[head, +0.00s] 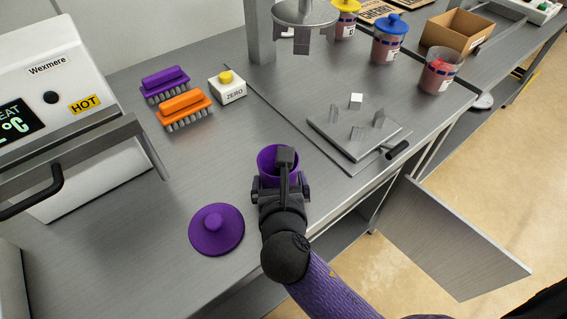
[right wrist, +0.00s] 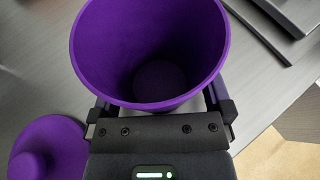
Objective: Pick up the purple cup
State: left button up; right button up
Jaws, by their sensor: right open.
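The purple cup (head: 267,161) stands on the steel bench near its front edge, open at the top and partly hidden by my right gripper (head: 281,194). In the right wrist view the empty cup (right wrist: 150,50) sits between the two fingers of my right gripper (right wrist: 162,105). The fingers are open around the cup's sides; I cannot tell whether they touch it. My left gripper is not in view.
A purple lid (head: 216,229) lies left of the cup. A purple brush (head: 164,84), an orange brush (head: 184,108) and a ZERO button (head: 227,87) are behind. A metal plate with pegs (head: 345,145) is to the right. A heated Wexmere machine (head: 50,90) stands at left.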

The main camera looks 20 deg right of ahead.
jog(key=shift+s+a+r, duration=0.1)
jog(key=shift+s+r, duration=0.05)
jog(key=shift+s, duration=0.15)
jog(key=shift+c, duration=0.4)
jog(key=c, duration=0.9)
